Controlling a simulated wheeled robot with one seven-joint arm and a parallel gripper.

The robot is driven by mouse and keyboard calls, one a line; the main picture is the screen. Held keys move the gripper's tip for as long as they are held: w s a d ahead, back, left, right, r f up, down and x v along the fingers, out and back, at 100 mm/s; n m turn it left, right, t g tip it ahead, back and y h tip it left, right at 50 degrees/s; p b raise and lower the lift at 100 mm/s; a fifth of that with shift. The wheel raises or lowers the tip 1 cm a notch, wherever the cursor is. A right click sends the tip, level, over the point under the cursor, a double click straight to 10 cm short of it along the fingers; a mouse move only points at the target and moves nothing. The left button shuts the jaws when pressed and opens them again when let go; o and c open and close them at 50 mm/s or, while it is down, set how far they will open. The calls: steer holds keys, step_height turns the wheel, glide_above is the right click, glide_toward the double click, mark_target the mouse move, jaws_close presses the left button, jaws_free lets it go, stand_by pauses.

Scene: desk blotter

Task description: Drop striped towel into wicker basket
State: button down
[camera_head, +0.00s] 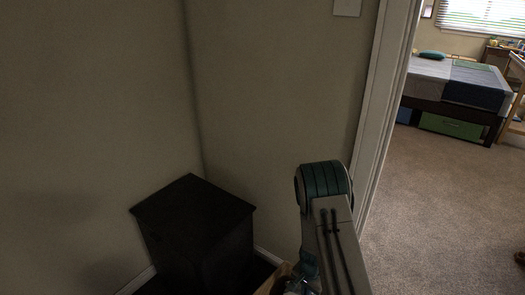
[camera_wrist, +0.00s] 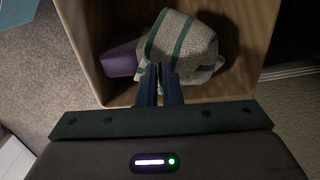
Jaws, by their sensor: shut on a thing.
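The striped towel (camera_wrist: 182,38), off-white with green stripes, is bunched at the fingertips of my gripper (camera_wrist: 159,70) in the wrist view. The fingers are close together and shut on its near edge. The towel shows within the outline of an open tan container (camera_wrist: 240,25). I cannot tell whether the towel rests on the container's bottom or hangs above it. The container's walls look smooth and wood-like, and no wicker weave shows. In the head view a small tan edge (camera_head: 272,281) shows beside my arm, and the towel cannot be made out there.
A purple object (camera_wrist: 119,59) lies in the container, left of the towel. A black cabinet (camera_head: 195,226) stands in the wall corner. A white door frame (camera_head: 378,110) is right of my arm. Beyond it are open carpet (camera_head: 440,210) and a bed (camera_head: 455,80).

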steer(key=shift+c, duration=1.4)
jaws_free()
step_height(320, 180, up, 5)
steer(key=p, duration=0.4)
steer(key=shift+r, duration=0.2)
steer(key=shift+r, duration=0.1)
step_height(320, 180, up, 14)
steer(key=p, duration=0.4)
steer(key=shift+f+p, duration=0.2)
steer(key=shift+p, duration=0.15)
